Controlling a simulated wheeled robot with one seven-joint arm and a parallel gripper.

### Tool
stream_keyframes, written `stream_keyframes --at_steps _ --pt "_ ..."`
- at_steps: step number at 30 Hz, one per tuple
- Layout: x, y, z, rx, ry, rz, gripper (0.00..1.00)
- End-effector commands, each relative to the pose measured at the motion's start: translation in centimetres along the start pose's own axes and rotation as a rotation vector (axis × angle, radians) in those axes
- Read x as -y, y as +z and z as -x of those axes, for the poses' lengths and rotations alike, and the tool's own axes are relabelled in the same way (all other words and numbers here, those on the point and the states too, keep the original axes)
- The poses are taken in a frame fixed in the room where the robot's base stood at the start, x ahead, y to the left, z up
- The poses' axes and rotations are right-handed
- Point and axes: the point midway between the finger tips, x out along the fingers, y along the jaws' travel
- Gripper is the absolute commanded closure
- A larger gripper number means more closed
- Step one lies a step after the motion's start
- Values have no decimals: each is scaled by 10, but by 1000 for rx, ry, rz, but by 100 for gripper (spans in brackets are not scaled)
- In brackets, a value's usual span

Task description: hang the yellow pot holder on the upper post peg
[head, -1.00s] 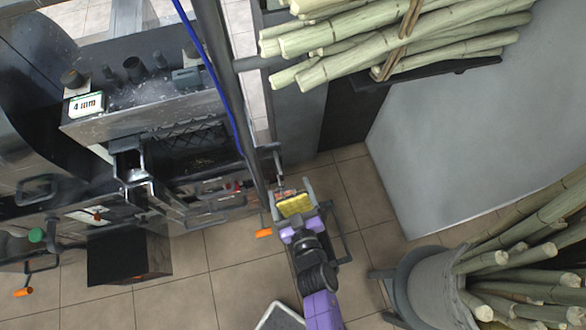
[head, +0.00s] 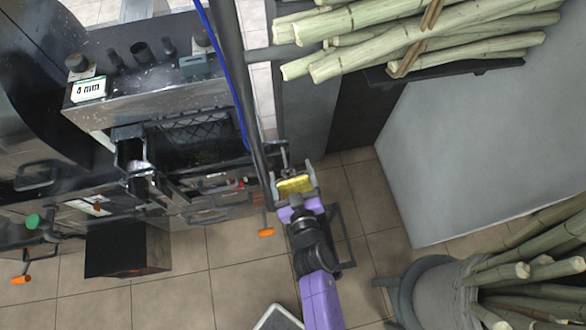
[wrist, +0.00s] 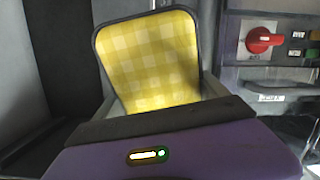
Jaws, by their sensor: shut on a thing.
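The yellow pot holder (head: 296,185) is held in my gripper (head: 293,188) beside the dark upright post (head: 250,110). In the wrist view the pot holder (wrist: 150,62) is a yellow checked pad with a dark rim, standing up beyond the purple gripper body (wrist: 170,150). My gripper is shut on it. A small grey peg-like fitting (head: 283,152) sticks out from the post just above the gripper in the head view. I cannot tell whether the pot holder touches it. The fingertips are mostly hidden in the wrist view.
The press machine (head: 150,100) stands left of the post, with an orange handle (head: 266,232) low beside my arm. In the wrist view a red knob (wrist: 263,40) is at right. Cane lies on a rack (head: 440,72) above and in a bin (head: 440,290) at lower right.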

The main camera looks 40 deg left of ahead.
Motion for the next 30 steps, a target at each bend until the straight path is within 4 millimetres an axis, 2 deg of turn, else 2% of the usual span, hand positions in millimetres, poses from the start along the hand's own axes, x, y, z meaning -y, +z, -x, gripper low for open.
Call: stream_keyframes --at_steps 15,30 --pt "0 3 -25 -1 1 0 53" --pt "1 5 -28 0 1 -1 53"
